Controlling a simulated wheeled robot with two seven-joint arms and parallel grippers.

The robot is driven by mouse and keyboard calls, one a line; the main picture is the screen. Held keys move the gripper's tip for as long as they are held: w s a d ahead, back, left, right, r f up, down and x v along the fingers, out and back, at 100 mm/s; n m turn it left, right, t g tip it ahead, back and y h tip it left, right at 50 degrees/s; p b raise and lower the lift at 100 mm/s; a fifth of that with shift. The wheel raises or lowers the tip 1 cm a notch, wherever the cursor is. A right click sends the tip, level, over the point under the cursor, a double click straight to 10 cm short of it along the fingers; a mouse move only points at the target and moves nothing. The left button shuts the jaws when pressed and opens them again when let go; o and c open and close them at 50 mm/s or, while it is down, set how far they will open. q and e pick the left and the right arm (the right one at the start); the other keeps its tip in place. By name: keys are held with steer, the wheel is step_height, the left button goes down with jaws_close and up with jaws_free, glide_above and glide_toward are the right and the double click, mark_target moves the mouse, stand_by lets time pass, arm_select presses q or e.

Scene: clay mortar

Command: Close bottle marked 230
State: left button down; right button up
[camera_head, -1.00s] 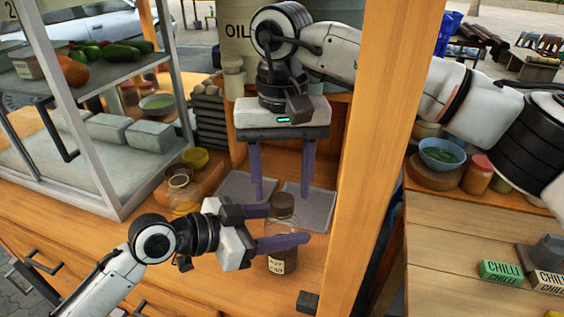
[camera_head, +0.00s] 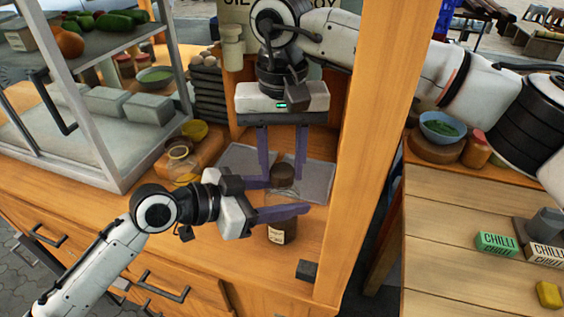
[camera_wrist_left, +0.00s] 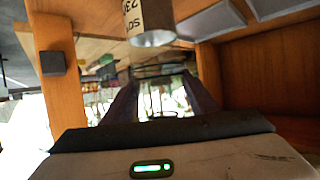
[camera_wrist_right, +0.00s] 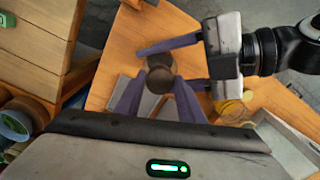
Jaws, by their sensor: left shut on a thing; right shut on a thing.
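The bottle (camera_head: 284,232) stands upright on the orange wooden counter. Its pale label shows part of "230" in the left wrist view (camera_wrist_left: 150,16). A dark round cap (camera_head: 284,172) sits at its top; it also shows from above in the right wrist view (camera_wrist_right: 160,74). I cannot tell how tightly the cap is seated. My left gripper (camera_head: 285,197) comes in from the left, with purple fingers shut on the bottle's body. My right gripper (camera_head: 283,170) points down from above, shut on the cap, with one finger on each side.
A wooden post (camera_head: 372,150) rises close on the right. A small dark block (camera_head: 307,270) sits at the counter's front edge.

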steer(key=m, duration=1.5)
steer(key=shift+m, duration=0.3)
steer(key=m, duration=1)
steer(key=shift+f+m, duration=0.1)
steer(key=shift+m, duration=0.2)
steer(key=m, duration=1.4)
steer(key=o, duration=1.3)
steer(key=shift+c, duration=0.2)
